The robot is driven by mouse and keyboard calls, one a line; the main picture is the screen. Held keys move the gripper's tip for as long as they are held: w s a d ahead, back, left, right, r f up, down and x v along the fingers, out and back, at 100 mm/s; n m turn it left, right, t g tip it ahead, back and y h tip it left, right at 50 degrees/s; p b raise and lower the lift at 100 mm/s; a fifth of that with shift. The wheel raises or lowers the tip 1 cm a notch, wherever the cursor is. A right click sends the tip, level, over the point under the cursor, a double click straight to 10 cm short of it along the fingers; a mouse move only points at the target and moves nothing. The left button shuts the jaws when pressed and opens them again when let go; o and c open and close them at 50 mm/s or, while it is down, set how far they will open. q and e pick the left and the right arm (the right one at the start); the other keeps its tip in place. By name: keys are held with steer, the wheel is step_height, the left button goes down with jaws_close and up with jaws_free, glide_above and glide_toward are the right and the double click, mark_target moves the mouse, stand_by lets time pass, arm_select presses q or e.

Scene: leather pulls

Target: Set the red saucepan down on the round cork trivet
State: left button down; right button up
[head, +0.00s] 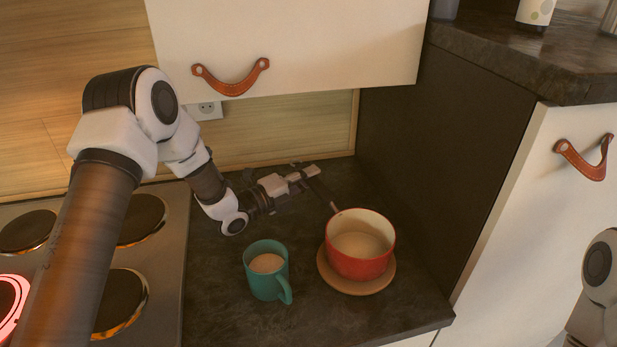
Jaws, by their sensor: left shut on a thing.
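The red saucepan (360,262) is upright over the round cork trivet (325,270), with pale contents inside. Its base overlaps the trivet in the picture; I cannot tell whether it touches or hovers slightly. The trivet's rim shows at the left, front and right of the pan. The dark handle (322,195) points back and left from the pan. My left gripper (308,174) is shut on the handle near its far end. Part of my right arm shows at the lower right edge, but its gripper is out of view.
A teal mug (262,283) with a pale drink stands left of the trivet on the dark worktop (300,325). A hob (165,235) is at the left, with one ring (10,305) glowing red. A dark side panel (430,150) rises at the right. A cabinet (320,40) hangs above.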

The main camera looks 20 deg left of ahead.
arm_select(q)
steer(key=shift+f+b, duration=0.3)
steer(key=shift+f, duration=0.05)
steer(key=c, duration=1)
jaws_free()
steer(key=v, duration=1.2)
steer(key=shift+r, duration=0.1)
